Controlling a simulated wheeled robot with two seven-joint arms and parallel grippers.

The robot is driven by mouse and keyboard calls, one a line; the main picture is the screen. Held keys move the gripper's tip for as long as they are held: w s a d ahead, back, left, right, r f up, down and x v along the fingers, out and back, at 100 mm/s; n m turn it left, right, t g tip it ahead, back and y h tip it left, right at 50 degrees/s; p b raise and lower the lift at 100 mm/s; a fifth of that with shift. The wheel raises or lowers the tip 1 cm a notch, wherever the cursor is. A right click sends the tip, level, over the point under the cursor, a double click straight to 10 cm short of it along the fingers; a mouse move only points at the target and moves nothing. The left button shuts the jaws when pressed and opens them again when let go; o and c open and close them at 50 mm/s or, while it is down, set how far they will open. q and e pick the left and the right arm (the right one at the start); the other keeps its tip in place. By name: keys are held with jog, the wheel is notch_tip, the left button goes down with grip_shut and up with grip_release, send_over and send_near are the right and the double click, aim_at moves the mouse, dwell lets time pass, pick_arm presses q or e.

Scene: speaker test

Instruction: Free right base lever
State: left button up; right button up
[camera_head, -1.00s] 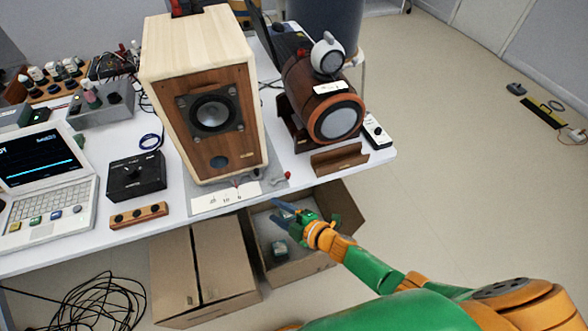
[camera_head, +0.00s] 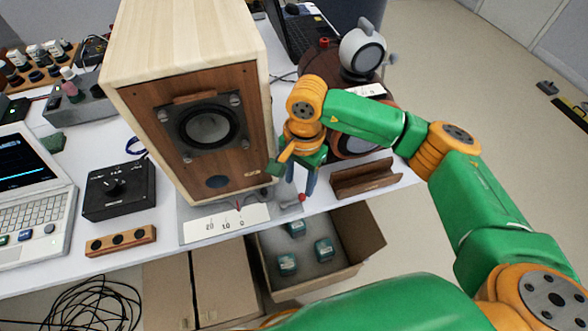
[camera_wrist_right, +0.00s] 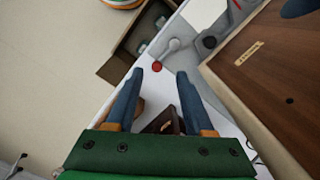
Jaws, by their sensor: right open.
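The right base lever, a small grey arm with a red knob (camera_head: 302,197), sits at the lower right corner of the wooden speaker (camera_head: 205,120). In the right wrist view the red knob (camera_wrist_right: 157,66) shows between and just beyond the fingertips, with the grey arm (camera_wrist_right: 172,46) running to a pivot by the speaker. My right gripper (camera_head: 301,182) is open and empty, pointing down just above the knob. Its two blue fingers (camera_wrist_right: 160,74) are apart in the right wrist view. I cannot tell whether a finger touches the lever. My left gripper is out of view.
A wooden holder (camera_head: 365,180) lies right of the gripper near the table edge. Behind my arm stand a round wooden speaker (camera_head: 318,64) and a white device (camera_head: 362,48). A scale plate (camera_head: 226,223) lies before the speaker. An open carton (camera_head: 352,226) with small teal blocks stands below.

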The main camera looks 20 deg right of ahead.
aim_at(302, 196)
jog(key=f, duration=0.4)
jog(key=f+p, duration=0.1)
jog(key=f, duration=0.1)
jog(key=shift+d, duration=0.4)
jog(key=shift+w+f, duration=0.1)
jog(key=shift+f, duration=0.15)
grip_shut()
